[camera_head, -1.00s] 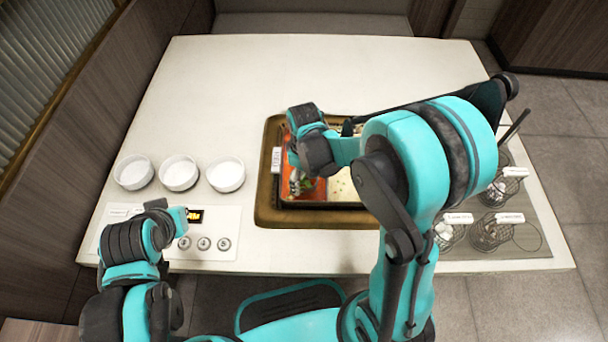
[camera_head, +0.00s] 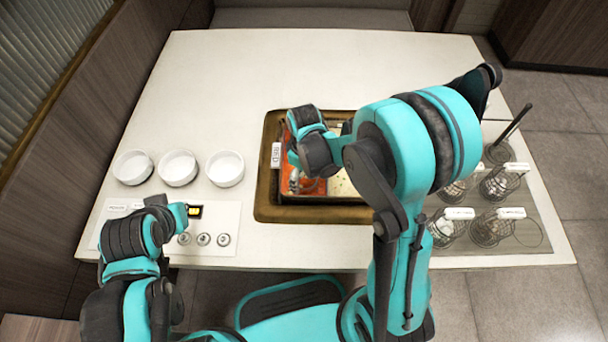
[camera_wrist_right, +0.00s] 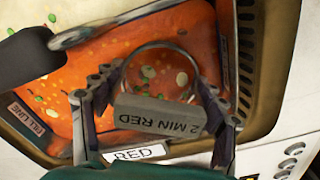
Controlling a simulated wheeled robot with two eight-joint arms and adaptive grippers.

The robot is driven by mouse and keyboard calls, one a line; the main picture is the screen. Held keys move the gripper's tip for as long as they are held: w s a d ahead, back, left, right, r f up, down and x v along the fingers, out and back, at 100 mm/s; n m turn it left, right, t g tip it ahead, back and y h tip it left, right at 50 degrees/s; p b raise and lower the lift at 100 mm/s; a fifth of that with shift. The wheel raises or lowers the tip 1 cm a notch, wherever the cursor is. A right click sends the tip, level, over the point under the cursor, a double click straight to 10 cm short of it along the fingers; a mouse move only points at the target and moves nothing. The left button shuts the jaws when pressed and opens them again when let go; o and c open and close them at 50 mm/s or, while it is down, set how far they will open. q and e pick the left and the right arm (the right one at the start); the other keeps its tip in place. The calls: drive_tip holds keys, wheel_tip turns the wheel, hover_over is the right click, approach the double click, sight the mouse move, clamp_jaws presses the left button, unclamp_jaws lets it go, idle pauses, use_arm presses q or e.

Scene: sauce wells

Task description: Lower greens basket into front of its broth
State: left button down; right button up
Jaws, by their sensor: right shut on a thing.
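My right gripper (camera_head: 306,172) is over the left, red-broth side of the pot (camera_head: 265,200). In the right wrist view it (camera_wrist_right: 155,92) is shut on the basket's tag block (camera_wrist_right: 160,115), marked "2 MIN RED". The basket's round wire rim (camera_wrist_right: 163,45) is ahead of the fingers, ringed by red broth (camera_wrist_right: 110,65) with green and pale bits. The rim looks at or near the broth surface; its exact depth and the greens inside are hard to tell. My left gripper (camera_head: 185,211) is by the control panel; its jaws are unclear.
Several wire baskets (camera_head: 497,186) stand on the right rack. Three white bowls (camera_head: 178,168) are at the left, above the control panel (camera_head: 228,217) with its knobs. A "RED" label (camera_wrist_right: 139,154) sits on the pot's rim. The table's back is clear.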

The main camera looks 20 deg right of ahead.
drive_tip(key=shift+f, duration=0.25)
drive_tip(key=o, duration=1.4)
drive_tip(key=shift+c, duration=0.2)
drive_tip(key=shift+o, duration=0.5)
drive_tip(key=shift+r, duration=0.15)
wheel_tip(320, 180, up, 11)
drive_tip(key=p, duration=0.8)
drive_tip(key=shift+f, duration=0.2)
